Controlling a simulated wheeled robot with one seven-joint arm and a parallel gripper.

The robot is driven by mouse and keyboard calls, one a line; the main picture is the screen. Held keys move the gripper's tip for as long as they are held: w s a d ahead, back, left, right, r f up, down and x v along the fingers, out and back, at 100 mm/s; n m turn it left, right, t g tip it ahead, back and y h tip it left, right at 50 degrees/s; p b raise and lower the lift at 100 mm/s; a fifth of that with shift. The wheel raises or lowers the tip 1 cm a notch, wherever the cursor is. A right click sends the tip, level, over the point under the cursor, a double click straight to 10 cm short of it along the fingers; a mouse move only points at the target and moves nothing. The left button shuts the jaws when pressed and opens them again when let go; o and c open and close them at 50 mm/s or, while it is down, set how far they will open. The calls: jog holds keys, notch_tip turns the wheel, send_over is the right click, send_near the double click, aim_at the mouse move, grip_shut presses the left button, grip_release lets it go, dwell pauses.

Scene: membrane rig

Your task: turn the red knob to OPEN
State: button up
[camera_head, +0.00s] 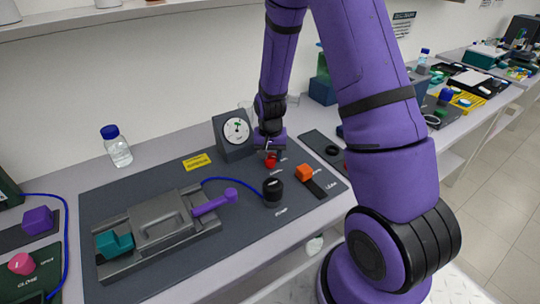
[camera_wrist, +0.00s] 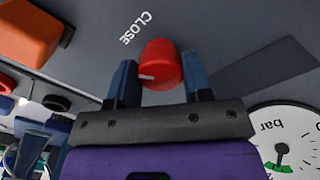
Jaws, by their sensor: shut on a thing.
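The red knob (camera_head: 270,160) stands on the dark grey mat near the pressure gauge. In the wrist view the red knob (camera_wrist: 160,66) sits between the two blue-grey fingers of my gripper (camera_wrist: 160,88), with a white pointer mark on its near left side. My gripper (camera_head: 270,150) reaches down from above and is shut on the knob. The word CLOSE (camera_wrist: 135,28) is printed on the mat to the upper left of the knob in the wrist view. An OPEN label cannot be made out beside this knob.
The gauge (camera_head: 235,132) stands just left of my gripper. An orange block (camera_head: 304,173) and a black pump cylinder (camera_head: 273,191) with a blue hose are close by. A grey clamp rig (camera_head: 160,225) with a purple lever (camera_head: 214,202) lies to the left. A bottle (camera_head: 117,150) stands behind.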

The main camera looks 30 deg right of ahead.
aim_at(271, 156)
jog(key=n, duration=0.6)
jog(key=shift+n, duration=0.3)
jog(key=n, duration=0.5)
jog(key=shift+d, duration=0.1)
dwell(0.3)
jog(key=o, duration=0.9)
jog(key=shift+r, duration=0.1)
notch_tip(271, 156, up, 11)
jog(key=shift+f, duration=0.2)
